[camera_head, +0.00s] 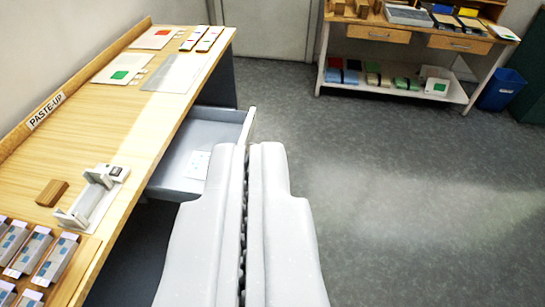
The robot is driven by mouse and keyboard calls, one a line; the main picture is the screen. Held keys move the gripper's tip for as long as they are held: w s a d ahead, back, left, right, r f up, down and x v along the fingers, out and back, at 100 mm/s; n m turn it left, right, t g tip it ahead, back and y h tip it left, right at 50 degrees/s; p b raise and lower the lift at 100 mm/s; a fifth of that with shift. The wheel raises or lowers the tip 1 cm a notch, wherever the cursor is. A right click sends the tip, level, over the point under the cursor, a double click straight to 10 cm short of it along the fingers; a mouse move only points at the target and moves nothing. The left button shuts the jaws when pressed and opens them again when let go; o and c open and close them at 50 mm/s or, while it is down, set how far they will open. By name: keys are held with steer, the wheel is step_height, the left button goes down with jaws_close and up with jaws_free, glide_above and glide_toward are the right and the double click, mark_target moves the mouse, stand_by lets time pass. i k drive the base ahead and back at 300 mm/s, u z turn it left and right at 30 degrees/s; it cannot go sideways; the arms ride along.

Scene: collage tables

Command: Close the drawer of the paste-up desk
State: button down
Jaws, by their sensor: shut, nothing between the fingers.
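The paste-up desk (150,100) runs along the left, with a "PASTE-UP" label (46,108) on its back board. Its grey drawer (185,182) stands open, sticking out past the desk's front edge over the floor. A white paper or card (197,163) lies inside the drawer. My gripper (255,147) is shut and empty. In the picture its fingertips are at the right end of the drawer, by its front panel (249,124). The gripper hides part of the drawer's front; I cannot tell whether they touch.
On the desk are a wooden block (52,193), a white device (92,192), several grey packets (30,250) and sheets with coloured squares (120,68). A second table (395,92) with a shelf and a blue bin (501,90) stand at the back right. The grey floor (410,190) is clear.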

mark_target(202, 128)
steer(key=z, duration=0.3)
steer(key=i, duration=1.4)
